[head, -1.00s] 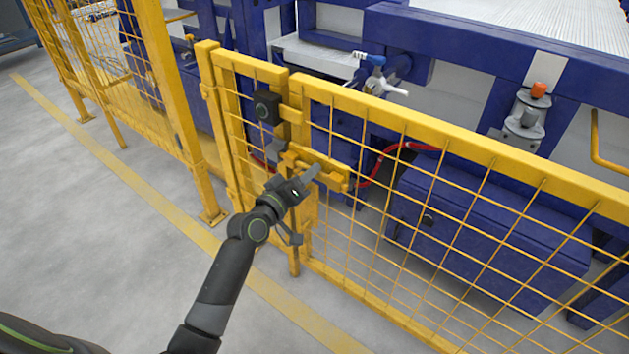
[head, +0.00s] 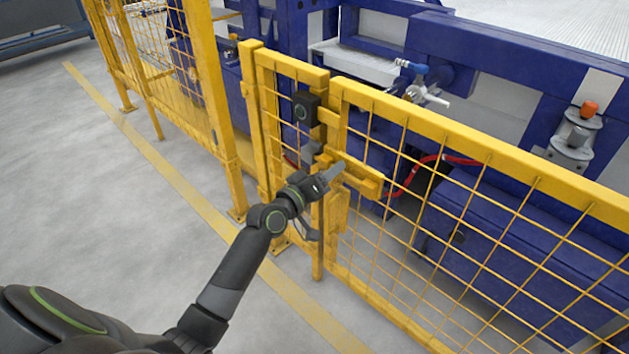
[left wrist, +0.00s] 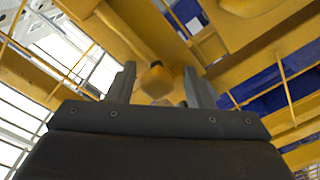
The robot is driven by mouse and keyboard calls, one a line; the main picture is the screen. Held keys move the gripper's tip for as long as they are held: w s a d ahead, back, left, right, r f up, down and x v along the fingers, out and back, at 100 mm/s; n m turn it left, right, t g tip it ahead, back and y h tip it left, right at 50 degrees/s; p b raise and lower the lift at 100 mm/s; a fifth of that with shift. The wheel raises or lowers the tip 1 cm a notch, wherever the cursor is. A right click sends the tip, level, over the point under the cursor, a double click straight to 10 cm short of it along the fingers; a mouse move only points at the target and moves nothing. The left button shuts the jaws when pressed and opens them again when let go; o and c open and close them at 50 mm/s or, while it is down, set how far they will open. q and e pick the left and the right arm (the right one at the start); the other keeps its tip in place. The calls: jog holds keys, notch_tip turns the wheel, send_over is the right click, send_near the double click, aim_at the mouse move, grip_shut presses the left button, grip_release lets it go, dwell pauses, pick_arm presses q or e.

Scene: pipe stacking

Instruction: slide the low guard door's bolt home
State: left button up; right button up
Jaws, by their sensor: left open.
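The low yellow mesh guard door (head: 480,158) stands beside a yellow post (head: 262,140) and looks closed or nearly so. The yellow bolt assembly (head: 362,180) runs across the door's latch edge. How far the bolt is in cannot be told. My left gripper (head: 325,162) is at the bolt's left end, its fingers partly hiding it. In the left wrist view my left gripper (left wrist: 159,78) is open, with a yellow knob (left wrist: 156,79) showing between the two fingers. It cannot be told whether the fingers touch it. My right gripper is not in view.
A black box (head: 305,108) sits on the frame above the bolt. Blue machinery (head: 470,220) and a red hose (head: 432,160) are behind the mesh. Taller yellow fencing (head: 215,110) stands left. The grey floor (head: 120,220) in front is clear.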

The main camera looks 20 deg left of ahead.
pick_arm(q)
jog(key=v, duration=1.7)
jog(key=shift+p, duration=0.3)
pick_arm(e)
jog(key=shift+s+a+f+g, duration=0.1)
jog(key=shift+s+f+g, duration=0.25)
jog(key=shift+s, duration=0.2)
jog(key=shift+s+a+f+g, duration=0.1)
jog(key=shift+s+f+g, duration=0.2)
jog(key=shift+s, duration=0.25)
pick_arm(q)
jog(key=shift+a, duration=0.1)
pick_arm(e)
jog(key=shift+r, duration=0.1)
